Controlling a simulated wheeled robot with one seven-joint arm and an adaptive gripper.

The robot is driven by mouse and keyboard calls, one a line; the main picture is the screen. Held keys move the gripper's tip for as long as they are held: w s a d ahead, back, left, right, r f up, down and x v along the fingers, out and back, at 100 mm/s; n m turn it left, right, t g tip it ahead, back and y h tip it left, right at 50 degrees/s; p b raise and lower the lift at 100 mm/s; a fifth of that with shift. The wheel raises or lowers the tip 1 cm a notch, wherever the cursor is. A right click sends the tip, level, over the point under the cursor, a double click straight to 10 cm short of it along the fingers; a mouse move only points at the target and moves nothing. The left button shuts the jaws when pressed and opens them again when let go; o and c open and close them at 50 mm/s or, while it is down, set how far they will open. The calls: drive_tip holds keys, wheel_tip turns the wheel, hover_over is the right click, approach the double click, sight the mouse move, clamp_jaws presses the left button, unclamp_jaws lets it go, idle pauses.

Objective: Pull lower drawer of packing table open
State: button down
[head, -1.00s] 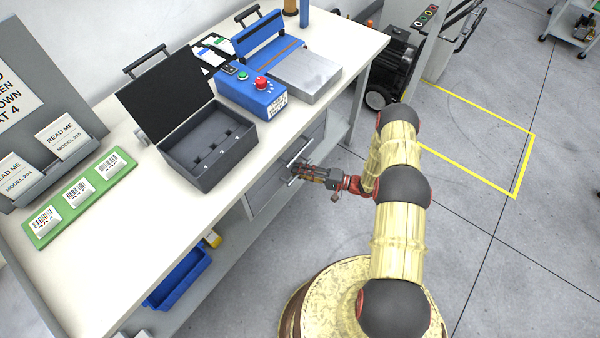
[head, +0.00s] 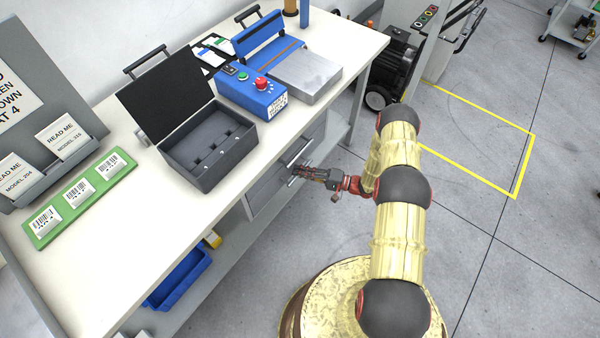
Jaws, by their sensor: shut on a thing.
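The packing table (head: 110,265) has a light top and a grey drawer unit under its right part. The lower drawer (head: 266,194) is a grey front below the upper drawer (head: 312,138). My gripper (head: 303,172) is at the drawer fronts, reaching in from the right. It is shut on the lower drawer's handle (head: 292,182), which is mostly hidden by the fingers. The upper drawer's bar handle (head: 299,152) shows just above the gripper. From this steep angle I cannot tell whether the lower drawer stands out from the unit.
On the tabletop are an open black case (head: 207,145), a blue sealing machine (head: 252,92) and a green label tray (head: 80,198). A blue bin (head: 178,278) is on the lower shelf. The floor right of the table is open, with a yellow-marked area (head: 480,180).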

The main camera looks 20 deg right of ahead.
idle(0.3)
drive_tip(key=s+d, duration=0.7)
drive_tip(key=s, duration=0.3)
drive_tip(key=s+d, duration=0.8)
drive_tip(key=s, duration=0.3)
drive_tip(key=shift+s+d, duration=0.2)
drive_tip(key=shift+d, duration=0.1)
drive_tip(key=shift+f, duration=0.1)
drive_tip(key=c, duration=1.8)
unclamp_jaws()
drive_tip(key=shift+c, duration=0.2)
drive_tip(key=v, duration=1.2)
drive_tip(key=shift+w, duration=0.1)
